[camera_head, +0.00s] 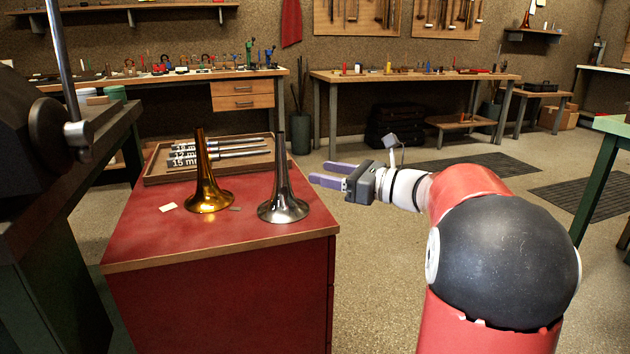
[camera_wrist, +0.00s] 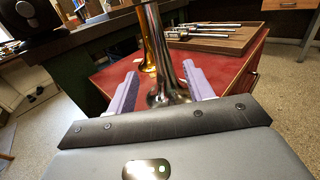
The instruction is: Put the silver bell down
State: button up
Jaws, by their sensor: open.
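The silver bell (camera_head: 283,207) stands upright on its flared end on the red cabinet top (camera_head: 250,227), near the right front corner. A gold bell (camera_head: 207,195) stands upright to its left. My gripper (camera_head: 326,175) is open and empty, to the right of the silver bell in the head view. In the wrist view the silver bell (camera_wrist: 168,92) shows between and beyond the two purple fingers (camera_wrist: 160,85), and its lower rim is partly hidden by the gripper body. The gold bell (camera_wrist: 150,45) is partly hidden behind it.
A wooden tray (camera_head: 155,177) with several labelled metal rods lies at the back of the cabinet top. A small pale card (camera_head: 168,207) lies left of the gold bell. A dark machine (camera_head: 45,130) stands at the left. Open floor (camera_head: 400,290) lies right of the cabinet.

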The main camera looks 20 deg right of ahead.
jog(key=shift+s+d, duration=0.1)
jog(key=shift+s, duration=0.05)
jog(key=s+a+f+n+g+h, duration=0.2)
jog(key=s+a+f+n+g, duration=0.2)
jog(key=s+a+n, duration=0.25)
jog(key=s+a+f+n+g+h, duration=0.2)
jog(key=s+a+f+n+g, duration=0.15)
jog(key=s+a+n, duration=0.35)
jog(key=s+d+f+n+h, duration=0.2)
jog(key=s+f+n+h, duration=0.2)
jog(key=s+n, duration=0.2)
jog(key=s+d+f+n+h, duration=0.3)
jog(key=s+f+n+h, duration=0.1)
jog(key=s+n, duration=0.3)
jog(key=s, duration=0.2)
jog(key=shift+s+h, duration=0.4)
jog(key=shift+f+n, duration=0.1)
jog(key=shift+n, duration=0.15)
